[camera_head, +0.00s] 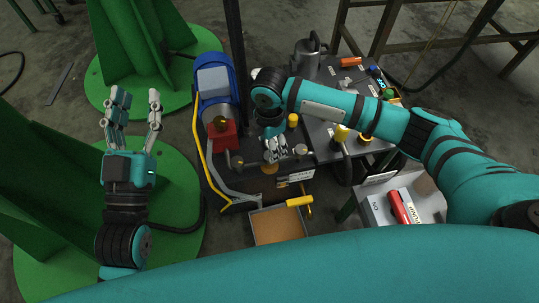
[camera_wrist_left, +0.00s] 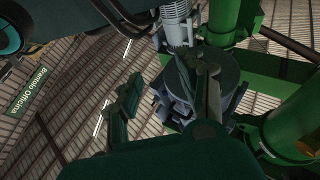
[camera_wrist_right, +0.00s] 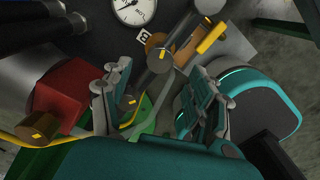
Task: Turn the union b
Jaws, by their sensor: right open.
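In the right wrist view a round grey fitting with a yellow mark (camera_wrist_right: 127,103) sits between the fingers of my right gripper (camera_wrist_right: 155,88). A rod leads from it to a larger grey round end (camera_wrist_right: 160,56) by a brass-coloured part. The fingers are apart on either side, and I see no clear contact. In the head view my right gripper (camera_head: 277,148) reaches down over the dark bench and hides part of the fittings. My left gripper (camera_head: 135,120) is raised, open and empty, left of the bench.
A blue motor (camera_head: 217,85) and a red block (camera_head: 222,134) stand left of the right gripper. A gauge (camera_wrist_right: 133,10) is at the top of the right wrist view.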

